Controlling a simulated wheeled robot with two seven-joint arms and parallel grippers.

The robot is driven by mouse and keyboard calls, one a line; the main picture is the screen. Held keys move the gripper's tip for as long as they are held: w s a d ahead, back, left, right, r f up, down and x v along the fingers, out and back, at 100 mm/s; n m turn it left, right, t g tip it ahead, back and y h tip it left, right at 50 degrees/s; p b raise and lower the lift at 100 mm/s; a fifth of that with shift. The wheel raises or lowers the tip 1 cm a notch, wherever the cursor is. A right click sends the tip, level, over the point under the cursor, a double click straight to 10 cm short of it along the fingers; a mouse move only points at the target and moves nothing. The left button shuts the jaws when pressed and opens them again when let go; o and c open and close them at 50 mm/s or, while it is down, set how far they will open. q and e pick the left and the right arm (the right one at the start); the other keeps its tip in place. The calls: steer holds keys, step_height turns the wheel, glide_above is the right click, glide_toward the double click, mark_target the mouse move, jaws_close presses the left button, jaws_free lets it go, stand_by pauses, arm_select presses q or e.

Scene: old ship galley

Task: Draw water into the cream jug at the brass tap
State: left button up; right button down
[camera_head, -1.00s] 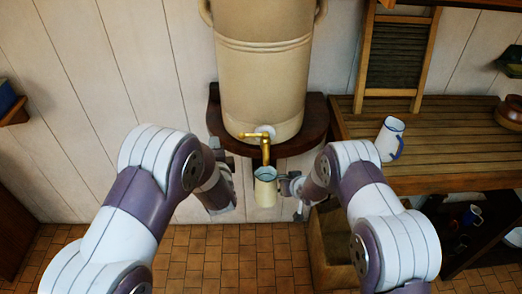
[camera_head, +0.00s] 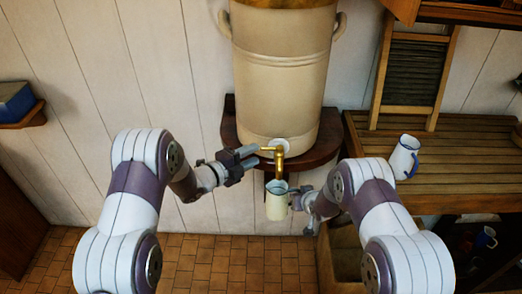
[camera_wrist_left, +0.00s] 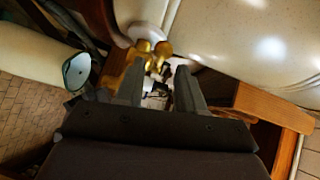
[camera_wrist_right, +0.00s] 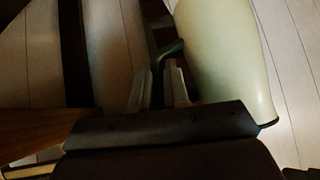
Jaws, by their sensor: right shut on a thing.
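My right gripper (camera_head: 299,202) is shut on the jug's dark handle (camera_wrist_right: 160,55), on the jug's right side. My left gripper (camera_head: 252,158) is open, level with the tap and just left of its lever (camera_head: 267,149). In the left wrist view the tap (camera_wrist_left: 150,50) shows just past the parted fingers. I cannot tell whether they touch the lever.
The tap comes from a large cream stoneware urn (camera_head: 281,85) on a dark wooden shelf (camera_head: 229,130). A white jug with a blue handle (camera_head: 403,158) stands on the slatted counter (camera_head: 450,185) at right. A stone basin (camera_head: 345,262) sits below. The tiled floor at left is clear.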

mark_target(263, 149)
arm_select(q)
steer(key=x, duration=0.4)
steer(key=shift+w+d, duration=0.1)
steer(key=shift+d, duration=0.1)
jaws_close()
steer(key=shift+r, duration=0.1)
